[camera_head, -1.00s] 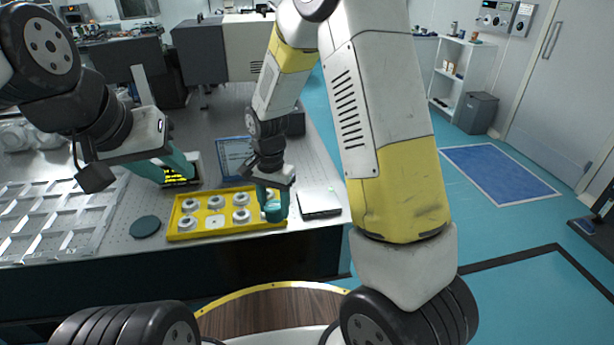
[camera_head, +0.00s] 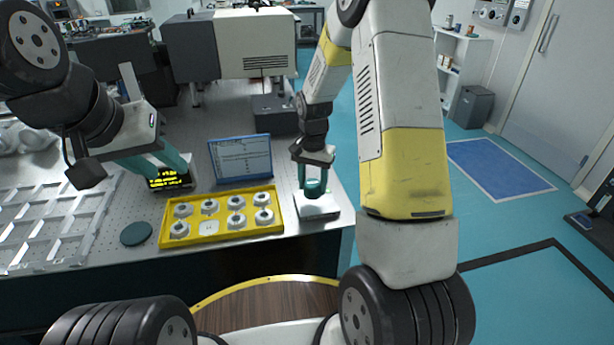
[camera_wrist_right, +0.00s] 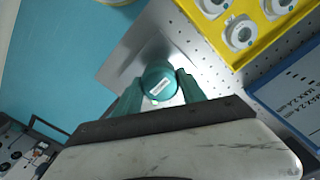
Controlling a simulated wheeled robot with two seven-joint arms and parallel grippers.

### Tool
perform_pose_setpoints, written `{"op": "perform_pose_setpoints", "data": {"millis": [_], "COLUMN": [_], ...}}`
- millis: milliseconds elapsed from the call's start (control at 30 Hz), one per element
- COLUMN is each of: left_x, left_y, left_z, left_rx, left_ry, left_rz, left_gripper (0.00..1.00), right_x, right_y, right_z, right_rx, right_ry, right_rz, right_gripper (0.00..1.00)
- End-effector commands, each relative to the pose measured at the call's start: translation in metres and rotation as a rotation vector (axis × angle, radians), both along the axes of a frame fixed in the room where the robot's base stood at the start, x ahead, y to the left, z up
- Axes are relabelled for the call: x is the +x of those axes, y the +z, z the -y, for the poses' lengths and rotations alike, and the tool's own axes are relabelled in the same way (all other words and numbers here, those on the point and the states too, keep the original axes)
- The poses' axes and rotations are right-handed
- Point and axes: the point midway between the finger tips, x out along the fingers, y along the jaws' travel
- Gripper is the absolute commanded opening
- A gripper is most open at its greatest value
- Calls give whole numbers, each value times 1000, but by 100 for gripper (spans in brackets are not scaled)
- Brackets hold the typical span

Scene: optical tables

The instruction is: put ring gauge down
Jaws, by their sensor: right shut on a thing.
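The ring gauge is a round teal piece with a white label (camera_wrist_right: 158,83), also seen in the head view (camera_head: 315,189). My right gripper (camera_head: 314,182) is shut on it, with one teal finger on each side. The gauge is over the bright square plate (camera_head: 318,209) at the table's right front corner; I cannot tell if it touches the plate. In the right wrist view the plate (camera_wrist_right: 122,62) lies beneath and around the gauge. My left gripper (camera_head: 172,170) has its fingers apart, in front of a small black device with yellow display markings (camera_head: 172,181).
A yellow tray (camera_head: 223,238) with several white round pieces lies left of the plate. A tablet-like screen (camera_head: 241,158) stands behind it. A dark teal disc (camera_head: 136,234) lies left of the tray, and a white rack (camera_head: 50,235) lies further left.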

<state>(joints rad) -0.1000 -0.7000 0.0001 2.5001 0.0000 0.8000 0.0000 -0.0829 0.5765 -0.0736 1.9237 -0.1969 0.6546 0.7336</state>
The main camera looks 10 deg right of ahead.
Motion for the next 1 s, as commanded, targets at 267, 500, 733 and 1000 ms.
{"op": "perform_pose_setpoints", "data": {"millis": [267,500,733,1000], "left_x": [0,0,0,0], "left_y": [0,0,0,0], "left_z": [0,0,0,0], "left_rx": [0,0,0,0], "left_ry": [0,0,0,0], "left_rz": [0,0,0,0], "left_gripper": [36,36,36,36], "right_x": [5,6,6,6], "right_y": [-16,-37,-38,-40], "right_z": [14,14,13,13], "right_rx": [0,0,0,0], "right_ry": [2,0,1,1], "right_rz": [-6,0,-1,-1], "right_gripper": [0,0,0,70]}}
